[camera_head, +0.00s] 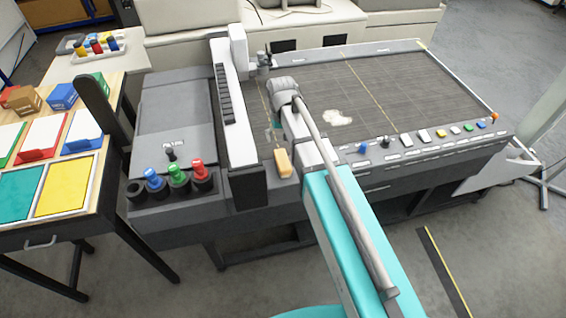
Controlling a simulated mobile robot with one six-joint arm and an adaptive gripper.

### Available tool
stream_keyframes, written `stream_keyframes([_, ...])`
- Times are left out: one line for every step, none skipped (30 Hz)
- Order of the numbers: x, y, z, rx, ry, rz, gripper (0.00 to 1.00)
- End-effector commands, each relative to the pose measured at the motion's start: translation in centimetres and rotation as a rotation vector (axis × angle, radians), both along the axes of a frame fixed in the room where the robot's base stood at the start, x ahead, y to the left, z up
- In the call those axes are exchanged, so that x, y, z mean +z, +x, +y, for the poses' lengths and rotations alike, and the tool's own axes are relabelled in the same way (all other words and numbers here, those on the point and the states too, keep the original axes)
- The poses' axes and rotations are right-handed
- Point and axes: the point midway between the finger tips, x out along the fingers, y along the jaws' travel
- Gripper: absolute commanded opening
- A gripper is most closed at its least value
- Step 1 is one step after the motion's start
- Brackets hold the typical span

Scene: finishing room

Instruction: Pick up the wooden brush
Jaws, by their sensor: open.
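A small tan-yellow block, which looks like the wooden brush (283,162), lies near the front edge of the grey machine table, just right of the upright white and dark beam. Its bristles cannot be made out. My arm reaches in from the bottom and bends over the table. My gripper (272,133) is small in view and partly hidden behind my arm. It is open, a little beyond the brush and slightly left of it. I see nothing in it.
The white and dark beam (236,110) stands close left of the brush. Red, green and blue knobbed tools (178,178) stand in holders further left. A pale patch (337,118) lies on the dark bed (420,85). Small colored blocks line its front edge. A sample table (95,215) stands left.

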Motion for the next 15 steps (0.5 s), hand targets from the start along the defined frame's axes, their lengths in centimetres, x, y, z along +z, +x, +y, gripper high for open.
stream_keyframes([0.0, 0.0, 0.0, 0.0, 0.0, 0.0, 1.0])
stream_keyframes([0.0, 0.0, 0.0, 0.0, 0.0, 0.0, 1.0])
stream_keyframes([0.0, 0.0, 0.0, 0.0, 0.0, 0.0, 1.0])
stream_keyframes([-0.1, 0.0, 0.0, -0.001, 0.0, 0.0, 1.0])
stream_keyframes([-0.1, 0.0, -0.1, -0.001, 0.0, 0.0, 1.0])
stream_keyframes([-0.2, 0.0, -0.1, -0.001, 0.0, 0.0, 1.0])
stream_keyframes([-0.3, 0.0, -0.1, -0.001, 0.0, 0.0, 1.0])
stream_keyframes([-0.5, 0.0, -0.1, -0.001, 0.0, 0.0, 1.0])
stream_keyframes([-0.6, 0.0, -0.1, -0.001, 0.0, 0.0, 1.0])
stream_keyframes([-0.8, 0.0, -0.1, -0.001, 0.0, 0.0, 1.0])
stream_keyframes([-1.0, 0.0, -0.1, -0.001, 0.0, 0.0, 1.0])
stream_keyframes([-1.3, 0.0, -0.1, -0.001, 0.0, 0.0, 1.0])
stream_keyframes([-1.5, 0.0, -0.1, -0.001, 0.0, 0.0, 1.0])
stream_keyframes([-1.7, 0.0, -0.1, -0.001, 0.0, 0.0, 1.0])
stream_keyframes([-2.0, 0.0, -0.1, -0.001, 0.0, 0.0, 1.0])
